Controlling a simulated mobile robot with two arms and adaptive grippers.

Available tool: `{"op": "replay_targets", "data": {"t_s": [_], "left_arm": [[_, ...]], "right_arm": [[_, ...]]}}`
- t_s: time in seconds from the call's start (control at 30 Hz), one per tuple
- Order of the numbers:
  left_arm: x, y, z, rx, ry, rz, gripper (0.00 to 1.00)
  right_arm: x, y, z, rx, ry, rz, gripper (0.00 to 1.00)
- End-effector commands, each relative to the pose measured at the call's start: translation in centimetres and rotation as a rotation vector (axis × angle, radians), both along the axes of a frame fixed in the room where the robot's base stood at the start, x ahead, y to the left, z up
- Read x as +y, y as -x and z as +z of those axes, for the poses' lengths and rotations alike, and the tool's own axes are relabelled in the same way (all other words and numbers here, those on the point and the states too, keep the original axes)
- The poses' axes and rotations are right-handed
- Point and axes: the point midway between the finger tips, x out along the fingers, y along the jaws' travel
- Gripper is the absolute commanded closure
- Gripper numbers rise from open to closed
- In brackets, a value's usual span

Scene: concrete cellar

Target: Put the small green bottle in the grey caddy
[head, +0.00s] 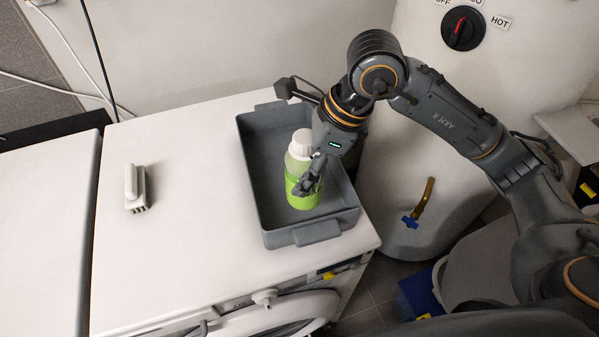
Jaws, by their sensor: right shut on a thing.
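The small green bottle (302,194) has a white cap and a bright green label, and it stands upright within the outline of the grey caddy (302,234). The caddy is an open tray with end handles on top of the white washing machine. My right gripper (308,184) is shut on the bottle around its upper label. I cannot tell whether the bottle's base touches the caddy floor. My left gripper is not in view.
A white brush (137,188) lies on the machine top (195,200), left of the caddy, with clear room between. A white tank (415,150) with a red-and-black dial (462,29) and a blue-handled tap (411,221) stands at the right. Cables run down the wall at the left.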

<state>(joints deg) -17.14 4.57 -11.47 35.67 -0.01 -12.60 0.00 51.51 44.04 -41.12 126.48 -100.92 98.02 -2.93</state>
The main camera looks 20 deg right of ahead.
Motion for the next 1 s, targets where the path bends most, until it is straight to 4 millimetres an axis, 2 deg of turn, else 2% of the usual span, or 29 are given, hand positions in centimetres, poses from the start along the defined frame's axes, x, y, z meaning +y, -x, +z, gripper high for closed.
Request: {"op": "replay_targets", "data": {"t_s": [0.1, 0.23, 0.43, 0.63, 1.0], "left_arm": [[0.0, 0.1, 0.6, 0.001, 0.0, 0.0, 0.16], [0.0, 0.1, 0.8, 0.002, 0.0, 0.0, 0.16], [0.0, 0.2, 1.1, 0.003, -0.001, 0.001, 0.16], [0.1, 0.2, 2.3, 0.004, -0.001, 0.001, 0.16], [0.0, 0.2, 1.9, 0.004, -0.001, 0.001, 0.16]], "right_arm": [[-0.2, -1.6, -2.2, 0.008, 0.0, 0.0, 0.8], [-0.4, -2.8, -3.6, 0.003, 0.001, 0.001, 0.8], [-0.6, -3.9, -5.1, 0.005, 0.001, 0.001, 0.8], [-0.5, -3.8, -7.7, 0.006, 0.0, 0.002, 0.8], [-0.6, -3.9, -8.4, 0.001, 0.0, 0.004, 0.8]]}}
